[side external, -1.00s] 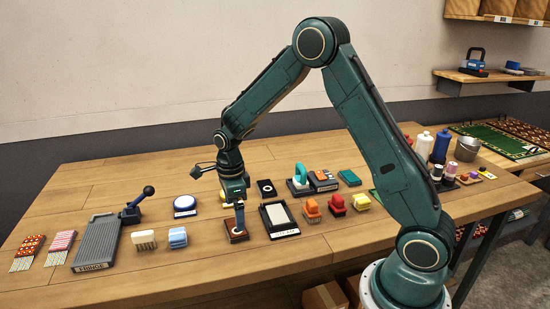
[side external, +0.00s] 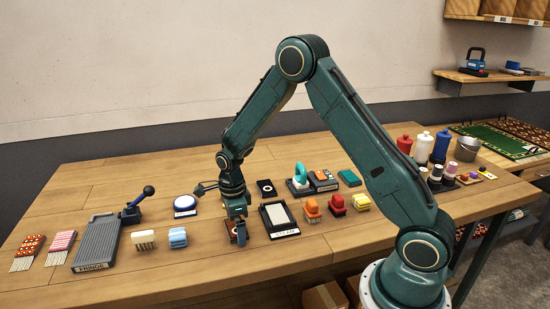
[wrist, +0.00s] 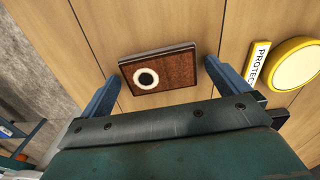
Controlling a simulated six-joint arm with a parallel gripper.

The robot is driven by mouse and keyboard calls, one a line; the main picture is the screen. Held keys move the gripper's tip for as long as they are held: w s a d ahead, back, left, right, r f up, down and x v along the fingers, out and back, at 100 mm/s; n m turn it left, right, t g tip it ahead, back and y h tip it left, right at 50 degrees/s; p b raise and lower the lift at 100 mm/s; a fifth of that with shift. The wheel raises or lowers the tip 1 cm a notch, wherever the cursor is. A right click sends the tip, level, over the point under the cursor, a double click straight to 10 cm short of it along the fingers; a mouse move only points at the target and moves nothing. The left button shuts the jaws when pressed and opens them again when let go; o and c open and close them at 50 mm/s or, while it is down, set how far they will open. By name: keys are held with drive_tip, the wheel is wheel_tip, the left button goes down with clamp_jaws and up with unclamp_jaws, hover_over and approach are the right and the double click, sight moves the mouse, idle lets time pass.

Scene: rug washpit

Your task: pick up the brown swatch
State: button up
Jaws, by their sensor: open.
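The brown swatch (wrist: 174,72) is a flat brown rectangle with a dark edge and a white ring around a black centre. It lies flat on the wooden table, in the middle of the wrist view. In the side external view the swatch (side external: 231,233) is partly hidden behind my gripper (side external: 240,240). My gripper (wrist: 161,74) is open and empty, pointing down. In the wrist view its two blue fingers stand apart at the swatch's left and right, with a gap on each side. I cannot tell the exact height of the fingertips above the table.
A white-topped black pad (side external: 279,218) lies close at the right. A black swatch (side external: 266,188) lies behind. The wrist view shows a yellow-rimmed disc (wrist: 297,64) at the right.

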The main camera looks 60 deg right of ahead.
idle(0.4)
drive_tip(key=c, duration=0.9)
drive_tip(key=shift+r, duration=0.15)
wheel_tip(320, 180, up, 20)
idle(0.7)
drive_tip(key=s+d+f+m, duration=0.1)
drive_tip(key=s+d+f, duration=0.6)
drive_tip(key=d+f, duration=0.3)
drive_tip(key=shift+s+d+f, duration=0.15)
drive_tip(key=shift+s+f, duration=0.2)
drive_tip(key=shift+f, duration=0.3)
